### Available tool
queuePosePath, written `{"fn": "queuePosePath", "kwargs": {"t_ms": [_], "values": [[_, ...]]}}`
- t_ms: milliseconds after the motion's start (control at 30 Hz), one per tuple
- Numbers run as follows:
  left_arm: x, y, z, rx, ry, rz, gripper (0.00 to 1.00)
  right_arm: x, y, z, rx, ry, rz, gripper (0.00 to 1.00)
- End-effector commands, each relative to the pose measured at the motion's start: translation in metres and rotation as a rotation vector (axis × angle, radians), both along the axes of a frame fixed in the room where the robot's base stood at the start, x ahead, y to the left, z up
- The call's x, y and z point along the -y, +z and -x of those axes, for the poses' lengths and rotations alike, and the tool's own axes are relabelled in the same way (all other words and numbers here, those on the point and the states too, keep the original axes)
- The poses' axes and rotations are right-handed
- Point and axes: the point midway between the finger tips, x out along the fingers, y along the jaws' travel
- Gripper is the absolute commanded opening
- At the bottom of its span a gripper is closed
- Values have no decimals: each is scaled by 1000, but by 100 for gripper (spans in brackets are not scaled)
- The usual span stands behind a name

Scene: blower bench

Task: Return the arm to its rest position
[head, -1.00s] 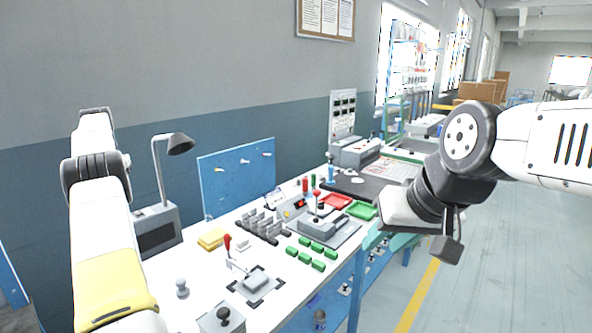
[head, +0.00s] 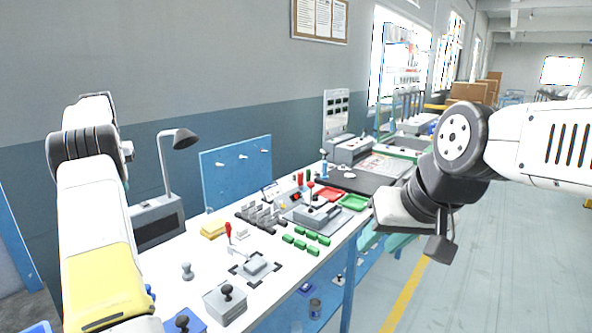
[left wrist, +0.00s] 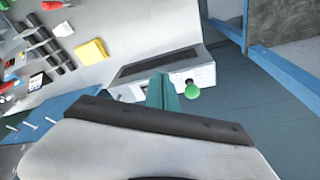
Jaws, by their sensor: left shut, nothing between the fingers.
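My left arm (head: 95,210) comes in at the left of the head view, with a yellow band low on it. Its gripper is below the picture there. In the left wrist view, the left gripper (left wrist: 164,92) shows as narrow teal fingers beyond a dark bar, shut and empty. A grey console (left wrist: 185,72) with a green knob lies behind the fingers. My right arm (head: 530,140) comes in from the right of the head view and is bent at its black joint. Its white end part (head: 398,210) points down beside the bench; its fingers cannot be made out.
The white bench (head: 170,262) holds a grey lever box (head: 225,303), several green blocks (head: 306,241), a red tray (head: 328,195), a green tray (head: 354,202) and a yellow block (head: 213,229). A lamp (head: 183,139) and blue pegboard (head: 236,170) stand behind. Free floor (head: 480,270) lies right.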

Motion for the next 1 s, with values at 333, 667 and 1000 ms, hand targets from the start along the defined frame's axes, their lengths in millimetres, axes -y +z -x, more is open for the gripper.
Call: {"fn": "queuePosePath", "kwargs": {"t_ms": [333,667,1000], "values": [[86,77,22,84,-60,14,0,0,0,0,0,0,0,36],[230,139,117,208,-182,46,0,0,0,0,0,0,0,36],[348,114,267,322,-323,76,0,0,0,0,0,0,0,36]]}}
